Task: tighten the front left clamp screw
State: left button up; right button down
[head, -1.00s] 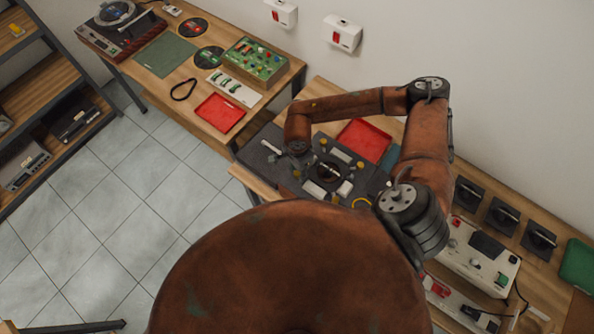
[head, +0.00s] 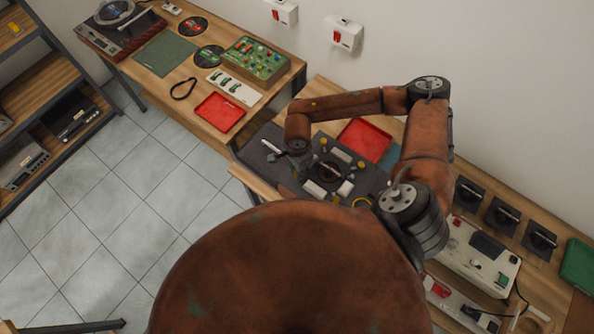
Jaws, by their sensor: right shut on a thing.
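A dark clamping fixture (head: 331,160) with pale blocks and small yellow knobs lies on a dark grey mat (head: 249,155) on the bench. A round dark part sits in its middle. One yellow knob (head: 317,139) shows at its back left and another (head: 361,166) at its right. My right gripper (head: 300,168) points down at the left side of the fixture, where the front left clamp screw sits. It is shut on that screw, as far as I can tell; its own wrist hides the fingertips and most of the screw. My left gripper is out of view.
A red tray (head: 364,139) stands right behind the fixture, and a pale-handled tool (head: 271,147) lies left of my gripper. A white power unit (head: 478,256) and several black dials stand to the right. Another bench (head: 160,84) holds electronics at the back left.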

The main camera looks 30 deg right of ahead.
jog(key=m+b, duration=0.2)
jog(key=m, duration=0.1)
jog(key=m+b, duration=0.1)
jog(key=b, duration=0.1)
jog(key=shift+f+m, duration=0.25)
jog(key=shift+m, duration=0.15)
jog(key=m+b, duration=0.3)
jog(key=m, duration=0.3)
jog(key=shift+s+b, duration=0.1)
jog(key=shift+b, duration=0.25)
jog(key=m+b, duration=0.2)
jog(key=m, duration=0.3)
jog(key=shift+r+m, duration=0.1)
jog(key=shift+m, duration=0.3)
jog(key=shift+m+b, duration=0.8)
jog(key=shift+m, duration=1.7)
jog(key=c, duration=1.8)
grip_release()
jog(key=shift+r, duration=0.15)
jog(key=shift+o, duration=0.2)
jog(key=shift+r, duration=0.1)
notch_tip(320, 180, up, 12)
